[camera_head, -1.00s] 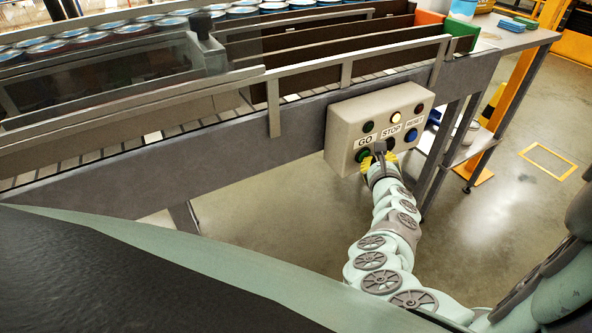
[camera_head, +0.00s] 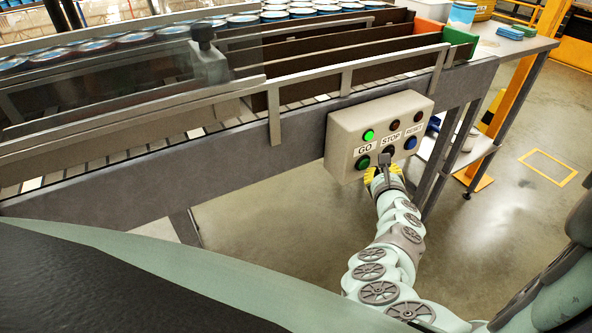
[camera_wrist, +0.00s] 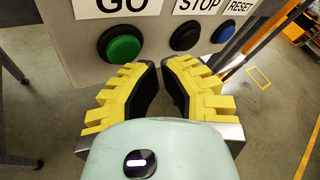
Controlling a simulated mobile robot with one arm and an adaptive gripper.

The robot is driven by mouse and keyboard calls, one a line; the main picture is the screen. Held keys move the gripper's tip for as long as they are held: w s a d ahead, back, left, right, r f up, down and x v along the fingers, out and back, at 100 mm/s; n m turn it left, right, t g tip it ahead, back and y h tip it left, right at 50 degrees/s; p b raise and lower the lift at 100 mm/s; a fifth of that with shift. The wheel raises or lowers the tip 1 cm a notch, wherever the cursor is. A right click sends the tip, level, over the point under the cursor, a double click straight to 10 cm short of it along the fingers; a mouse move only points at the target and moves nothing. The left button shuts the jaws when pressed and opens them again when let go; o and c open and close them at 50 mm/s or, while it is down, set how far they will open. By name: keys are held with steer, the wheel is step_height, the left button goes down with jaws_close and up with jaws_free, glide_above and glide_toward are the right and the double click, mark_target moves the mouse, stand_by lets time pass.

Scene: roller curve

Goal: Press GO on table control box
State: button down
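The beige control box (camera_head: 345,128) is fixed to the side of the conveyor, with GO, STOP and RESET labels. The green GO button (camera_head: 363,162) is at its lower left and shows large in the wrist view (camera_wrist: 122,47). The lamp above GO (camera_head: 369,136) glows bright green. The black STOP button (camera_wrist: 186,35) and the blue RESET button (camera_wrist: 224,34) are to its right. My gripper (camera_wrist: 160,64) has yellow fingers with their tips nearly together and nothing between them. It is just below and in front of the box, apart from the GO button.
The conveyor side beam (camera_head: 240,150) runs behind the box, with rails and rows of cans (camera_head: 110,42) on top. A side table (camera_head: 500,45) with blue and green items stands at the right. The floor below and right of the box is open.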

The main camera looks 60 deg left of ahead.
steer(key=shift+d, duration=0.1)
steer(key=d+p, duration=0.1)
steer(key=d, duration=0.4)
steer(key=shift+s, duration=0.15)
stand_by(0.4)
steer(key=shift+a, duration=0.1)
stand_by(0.4)
